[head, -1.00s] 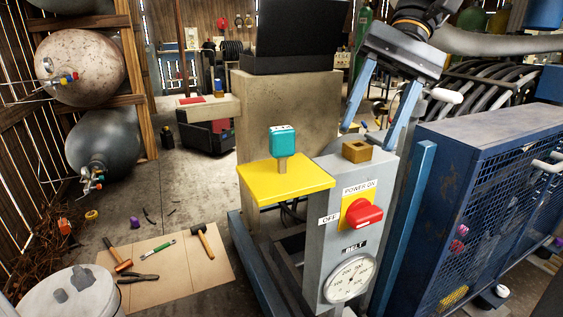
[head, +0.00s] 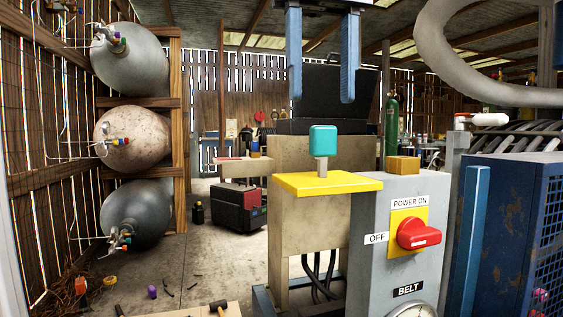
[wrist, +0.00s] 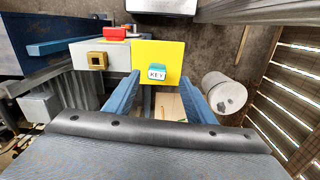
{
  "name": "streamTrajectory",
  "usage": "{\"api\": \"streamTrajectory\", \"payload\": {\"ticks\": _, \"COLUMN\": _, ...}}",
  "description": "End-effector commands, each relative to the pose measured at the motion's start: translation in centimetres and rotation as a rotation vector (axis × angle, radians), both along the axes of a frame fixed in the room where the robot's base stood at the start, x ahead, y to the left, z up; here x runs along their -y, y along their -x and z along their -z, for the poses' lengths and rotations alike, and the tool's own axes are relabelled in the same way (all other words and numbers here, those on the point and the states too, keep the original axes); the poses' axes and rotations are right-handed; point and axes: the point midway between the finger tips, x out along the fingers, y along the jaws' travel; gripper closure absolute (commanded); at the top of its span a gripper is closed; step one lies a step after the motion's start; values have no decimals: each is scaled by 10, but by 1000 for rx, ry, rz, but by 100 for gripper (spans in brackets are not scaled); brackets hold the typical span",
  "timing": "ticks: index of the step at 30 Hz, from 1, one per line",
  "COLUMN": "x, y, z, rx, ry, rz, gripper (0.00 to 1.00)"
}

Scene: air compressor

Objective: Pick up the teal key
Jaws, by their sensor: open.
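The teal key (head: 323,140) stands upright on the yellow plate (head: 340,184), its teal head above a narrow stem. In the wrist view the key (wrist: 157,72) shows from above, with "KEY" lettering, near the edge of the yellow plate (wrist: 165,52). My gripper (head: 322,95) is open and empty, with two blue fingers pointing down above the key and apart from it. In the wrist view my gripper (wrist: 161,80) has a finger on each side of the key's picture position.
A grey control box (head: 385,240) with a red switch (head: 418,233) and a brown square socket (head: 403,165) stands right of the plate. A blue mesh cage (head: 505,220) is at the right. Tanks (head: 135,140) are racked at the left.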

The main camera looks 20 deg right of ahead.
Motion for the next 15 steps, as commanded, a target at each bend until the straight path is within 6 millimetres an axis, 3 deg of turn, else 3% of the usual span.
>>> {"api": "streamTrajectory", "payload": {"ticks": 15, "x": 3, "y": -6, "z": 46, "rx": -1, "ry": 0, "rz": -3, "gripper": 50}}
